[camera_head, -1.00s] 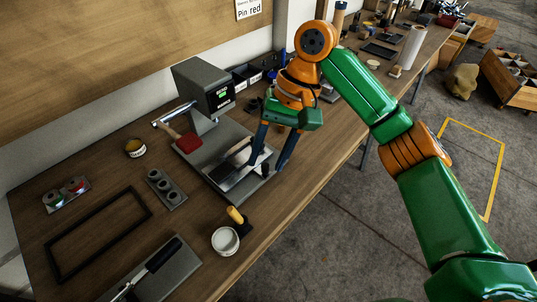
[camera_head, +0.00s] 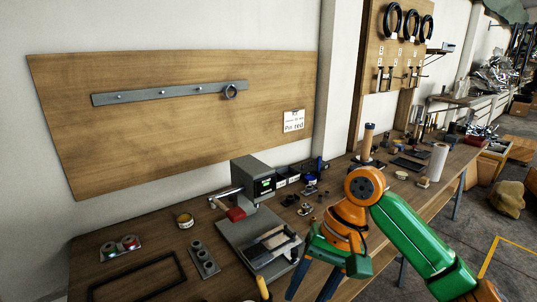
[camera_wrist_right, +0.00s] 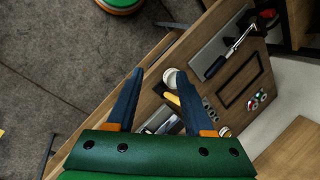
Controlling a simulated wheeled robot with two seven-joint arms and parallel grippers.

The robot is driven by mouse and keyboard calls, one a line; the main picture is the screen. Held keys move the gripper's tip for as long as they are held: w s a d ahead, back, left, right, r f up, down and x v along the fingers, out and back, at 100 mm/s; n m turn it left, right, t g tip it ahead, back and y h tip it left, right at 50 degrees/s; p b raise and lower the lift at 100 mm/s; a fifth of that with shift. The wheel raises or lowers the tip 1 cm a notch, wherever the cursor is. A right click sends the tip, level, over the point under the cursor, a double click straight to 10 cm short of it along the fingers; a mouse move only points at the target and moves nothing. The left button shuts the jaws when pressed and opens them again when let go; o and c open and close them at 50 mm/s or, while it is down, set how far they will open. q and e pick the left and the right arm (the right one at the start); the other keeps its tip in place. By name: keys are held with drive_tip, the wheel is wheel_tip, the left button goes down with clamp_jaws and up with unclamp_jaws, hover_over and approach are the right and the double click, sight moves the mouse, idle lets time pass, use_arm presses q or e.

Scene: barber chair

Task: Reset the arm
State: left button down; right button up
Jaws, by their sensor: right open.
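My right arm comes in from the lower right in the head view. It is bent, with its orange wrist at the front edge of the workbench. My right gripper (camera_head: 312,287) points down with its two dark blue fingers apart and nothing between them. It is in front of and right of the grey machine (camera_head: 252,180) and apart from its base plate (camera_head: 238,242). In the right wrist view the open fingers (camera_wrist_right: 157,75) hang over the bench edge and floor. My left gripper is not in view.
The wooden bench carries a black frame (camera_head: 135,280), a grey block with round holes (camera_head: 203,260), a yellow-handled tool (camera_head: 262,288) and a paper roll (camera_head: 437,162).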

drive_tip(key=s+a+f+n+t+y, duration=0.1)
drive_tip(key=s+a+f+n, duration=0.15)
drive_tip(key=f, duration=0.65)
drive_tip(key=s+a+f+n+t, duration=0.1)
drive_tip(key=s+f+n, duration=0.15)
drive_tip(key=f, duration=0.65)
drive_tip(key=s+d+f+m+t+h, duration=0.1)
drive_tip(key=s+d+f+t+h, duration=0.35)
drive_tip(key=s+d, duration=0.75)
wheel_tip(320, 180, down, 16)
drive_tip(key=d+g, duration=0.1)
drive_tip(key=g, duration=0.2)
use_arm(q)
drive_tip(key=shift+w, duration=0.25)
use_arm(e)
drive_tip(key=s+d+f+g, duration=0.1)
drive_tip(key=s+d+f, duration=0.1)
drive_tip(key=s+f, duration=1)
drive_tip(key=shift+s+d+f, duration=0.15)
drive_tip(key=shift+s+d, duration=0.15)
drive_tip(key=shift+s, duration=0.45)
